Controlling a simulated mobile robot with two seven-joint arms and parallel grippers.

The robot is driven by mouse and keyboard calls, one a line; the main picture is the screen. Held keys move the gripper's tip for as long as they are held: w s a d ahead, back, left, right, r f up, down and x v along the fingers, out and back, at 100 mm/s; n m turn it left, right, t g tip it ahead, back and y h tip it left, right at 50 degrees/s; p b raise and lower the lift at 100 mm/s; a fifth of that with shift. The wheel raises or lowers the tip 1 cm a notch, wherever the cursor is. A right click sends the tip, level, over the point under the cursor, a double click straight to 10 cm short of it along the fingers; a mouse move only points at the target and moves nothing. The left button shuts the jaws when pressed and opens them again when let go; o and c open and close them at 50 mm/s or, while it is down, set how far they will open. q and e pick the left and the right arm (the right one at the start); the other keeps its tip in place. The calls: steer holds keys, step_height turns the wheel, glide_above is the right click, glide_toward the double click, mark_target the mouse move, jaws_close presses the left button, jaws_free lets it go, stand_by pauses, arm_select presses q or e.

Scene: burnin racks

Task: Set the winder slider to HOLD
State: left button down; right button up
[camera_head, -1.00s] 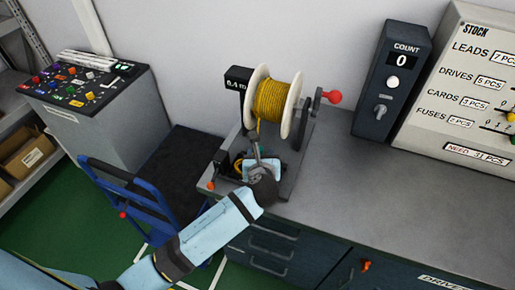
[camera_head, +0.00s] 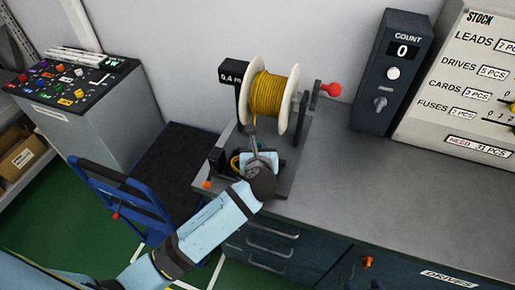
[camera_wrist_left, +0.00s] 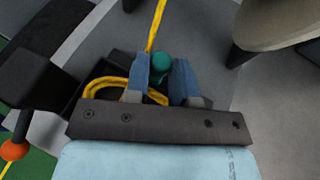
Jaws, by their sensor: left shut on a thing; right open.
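The winder carries a white spool of yellow cable (camera_head: 268,95) with a red crank knob (camera_head: 331,90) at its right. Its black display (camera_head: 232,73) reads about 0.4 m. My left gripper (camera_head: 258,158) is low in front of the spool, over the winder's base. In the left wrist view its blue fingers (camera_wrist_left: 160,80) are shut on a teal knob (camera_wrist_left: 158,67), with a finger on each side. I cannot tell for sure that this knob is the slider, and no HOLD mark is readable. My right gripper is not in view.
A loop of yellow cable (camera_wrist_left: 112,87) lies beside the fingers. An orange ball knob (camera_wrist_left: 14,150) sits on a black part at the left. A COUNT box (camera_head: 392,75) reading 0 and a STOCK board (camera_head: 455,90) stand right. The grey bench top (camera_head: 400,180) is clear.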

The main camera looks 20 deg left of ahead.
mark_target(280, 165)
arm_select(q)
steer(key=shift+d+r+p, duration=0.15)
steer(key=shift+d+p, duration=0.15)
steer(key=shift+d, duration=0.05)
steer(key=d+p, duration=0.3)
steer(key=d, duration=0.3)
steer(key=shift+s+d, duration=0.1)
steer(key=shift+d, duration=0.25)
steer(key=c, duration=1.2)
jaws_free()
steer(key=shift+o, duration=1.2)
steer(key=shift+d, duration=0.1)
